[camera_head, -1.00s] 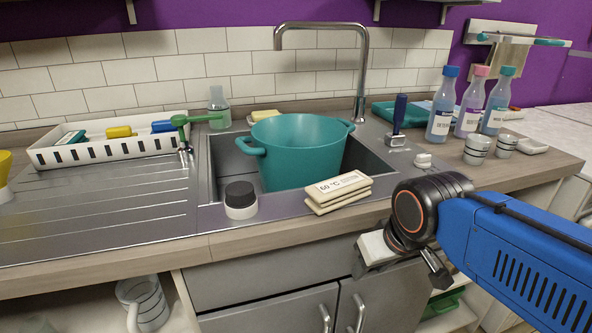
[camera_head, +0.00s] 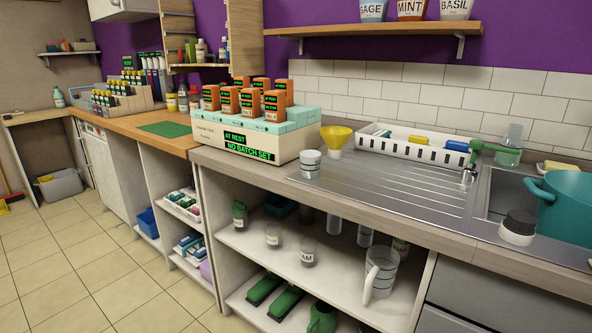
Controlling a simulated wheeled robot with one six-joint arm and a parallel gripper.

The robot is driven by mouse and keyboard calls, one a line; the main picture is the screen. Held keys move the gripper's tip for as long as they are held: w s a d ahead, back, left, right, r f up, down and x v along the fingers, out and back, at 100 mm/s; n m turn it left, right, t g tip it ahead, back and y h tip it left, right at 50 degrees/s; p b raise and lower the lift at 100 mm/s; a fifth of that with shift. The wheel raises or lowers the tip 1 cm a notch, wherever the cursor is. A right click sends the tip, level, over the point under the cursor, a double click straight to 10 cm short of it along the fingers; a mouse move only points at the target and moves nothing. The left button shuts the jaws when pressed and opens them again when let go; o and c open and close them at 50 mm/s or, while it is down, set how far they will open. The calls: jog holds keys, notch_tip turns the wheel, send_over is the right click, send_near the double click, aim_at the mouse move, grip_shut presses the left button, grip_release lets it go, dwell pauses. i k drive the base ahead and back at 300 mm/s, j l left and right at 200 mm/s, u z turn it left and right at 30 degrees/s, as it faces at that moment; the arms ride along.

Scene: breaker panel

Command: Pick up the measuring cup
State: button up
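A grey, translucent measuring cup (camera_head: 383,275) with dark marks and a pale handle on its left side stands upright on the upper shelf of the open cabinet under the counter, near the right end of that shelf. Nothing touches it that I can see. A smaller banded cup (camera_head: 311,165) stands on the counter at the left end of the draining board. My gripper is out of view now.
The white shelf (camera_head: 345,283) also holds small jars (camera_head: 273,236) and tall containers (camera_head: 334,223) behind. Green items lie on the shelf below. The countertop edge overhangs the shelf. A closed grey cabinet (camera_head: 480,300) stands to the right. The tiled floor (camera_head: 90,260) at left is clear.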

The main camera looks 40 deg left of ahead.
aim_at(310, 160)
jog(key=i+u, duration=0.15)
jog(key=u, duration=1.25)
jog(key=i+l+u, duration=0.15)
jog(key=l, duration=0.25)
jog(key=i+j+z, duration=0.1)
jog(key=z, duration=0.65)
jog(key=k+j+z, duration=0.1)
jog(key=j+z, duration=0.3)
jog(key=k+j+z, duration=0.1)
jog(key=j+z, duration=0.3)
jog(key=k+j+z, duration=0.2)
jog(key=z, duration=0.2)
